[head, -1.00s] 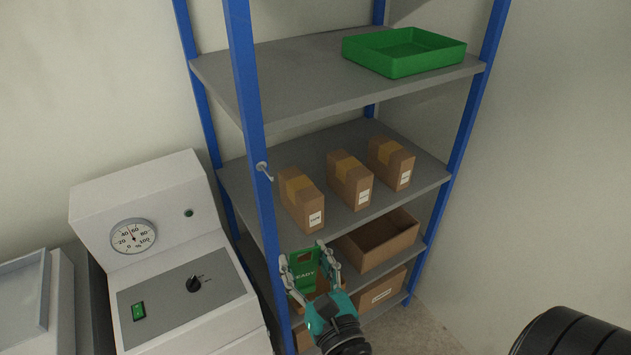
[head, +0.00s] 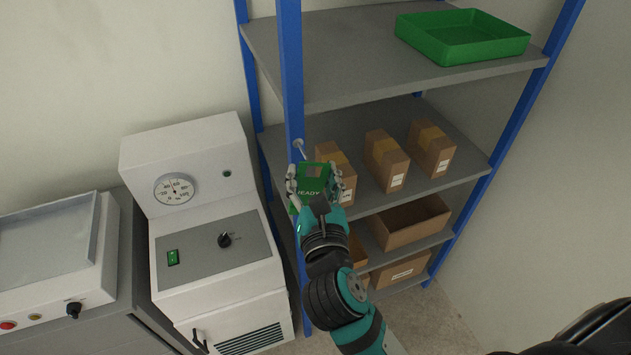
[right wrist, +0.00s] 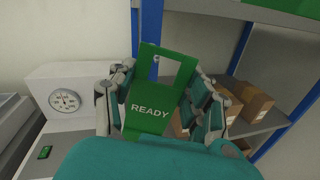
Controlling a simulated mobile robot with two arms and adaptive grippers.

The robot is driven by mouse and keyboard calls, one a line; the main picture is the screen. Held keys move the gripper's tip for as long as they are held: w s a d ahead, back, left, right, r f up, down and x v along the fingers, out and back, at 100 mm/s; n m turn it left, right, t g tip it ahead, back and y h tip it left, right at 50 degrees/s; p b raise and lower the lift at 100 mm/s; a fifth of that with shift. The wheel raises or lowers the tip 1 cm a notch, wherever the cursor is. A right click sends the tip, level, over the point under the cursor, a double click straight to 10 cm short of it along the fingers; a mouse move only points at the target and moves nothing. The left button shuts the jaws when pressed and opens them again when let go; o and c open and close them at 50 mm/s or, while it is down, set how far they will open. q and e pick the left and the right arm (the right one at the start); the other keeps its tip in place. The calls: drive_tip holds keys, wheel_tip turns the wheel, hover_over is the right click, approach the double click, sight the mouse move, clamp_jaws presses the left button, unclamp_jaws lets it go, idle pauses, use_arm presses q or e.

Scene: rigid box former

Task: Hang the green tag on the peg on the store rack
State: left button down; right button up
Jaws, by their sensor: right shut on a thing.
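The green tag (head: 313,187) reads READY and has a rectangular opening near its top, clear in the right wrist view (right wrist: 149,117). My right gripper (head: 314,178) is shut on the tag, with fingers at both sides, and holds it upright in front of the store rack's blue front-left post (head: 291,70). The pale peg (head: 299,145) sticks out of this post, just above the tag in the head view. In the right wrist view the peg (right wrist: 156,60) shows through the tag's opening. I cannot tell whether it reaches into the opening. My left gripper is out of view.
The rack shelves hold a green tray (head: 462,48), several cardboard boxes (head: 386,160) and an open carton (head: 412,222). A white machine with a dial (head: 200,190) stands left of the rack. Open floor (head: 440,318) shows at lower right.

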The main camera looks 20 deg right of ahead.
sight(299, 151)
drive_tip(key=shift+w+a, duration=0.1)
drive_tip(key=shift+w, duration=0.45)
drive_tip(key=shift+w+f, duration=0.2)
drive_tip(key=shift+w, duration=1.55)
drive_tip(key=shift+w+f, duration=0.4)
drive_tip(key=shift+w, duration=0.3)
drive_tip(key=o, duration=1)
drive_tip(key=shift+s, duration=0.1)
drive_tip(key=s, duration=0.4)
drive_tip(key=s+a, duration=0.1)
drive_tip(key=s, duration=0.2)
drive_tip(key=s+a, duration=0.1)
drive_tip(key=s, duration=0.3)
drive_tip(key=shift+s+a, duration=0.2)
drive_tip(key=shift+s, duration=0.1)
